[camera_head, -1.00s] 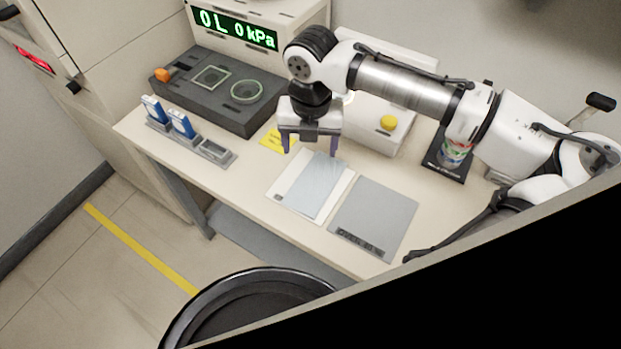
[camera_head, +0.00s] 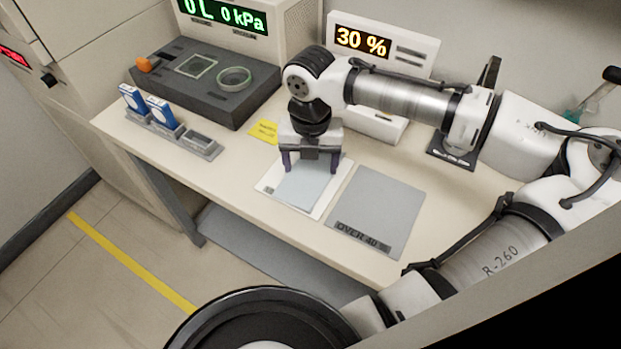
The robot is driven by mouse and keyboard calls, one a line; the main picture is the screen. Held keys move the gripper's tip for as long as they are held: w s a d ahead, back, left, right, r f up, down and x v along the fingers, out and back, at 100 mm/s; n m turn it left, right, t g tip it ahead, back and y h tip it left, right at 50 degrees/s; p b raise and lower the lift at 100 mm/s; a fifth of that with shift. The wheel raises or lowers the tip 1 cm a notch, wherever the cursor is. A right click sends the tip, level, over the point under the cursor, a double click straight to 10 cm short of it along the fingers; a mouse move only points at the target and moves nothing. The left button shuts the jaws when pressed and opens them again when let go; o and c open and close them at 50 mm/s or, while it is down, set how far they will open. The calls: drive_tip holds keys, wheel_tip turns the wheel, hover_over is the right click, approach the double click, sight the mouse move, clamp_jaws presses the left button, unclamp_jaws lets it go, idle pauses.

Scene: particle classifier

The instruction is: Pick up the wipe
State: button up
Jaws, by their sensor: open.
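The wipe (camera_head: 303,192) is a pale blue-grey sheet lying on a white mat (camera_head: 268,187) on the bench. My gripper (camera_head: 311,168) is open and points down over the far part of the wipe. Its two dark fingers are spread to either side of the wipe's far end. The gripper hides that end. I cannot tell whether the fingertips touch the wipe or the mat.
A grey mat (camera_head: 380,210) marked "OVER 40" lies to the right. A yellow note (camera_head: 263,131), a dark block (camera_head: 205,85) and a grey rack (camera_head: 190,142) are to the left. A display box (camera_head: 380,45) reading "30 %" stands behind.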

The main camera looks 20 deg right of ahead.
drive_tip(key=shift+f, duration=0.35)
drive_tip(key=shift+c, duration=0.3)
clamp_jaws()
idle(0.5)
wheel_tip(320, 180, up, 12)
drive_tip(key=p, duration=1.1)
drive_tip(key=shift+p, duration=0.4)
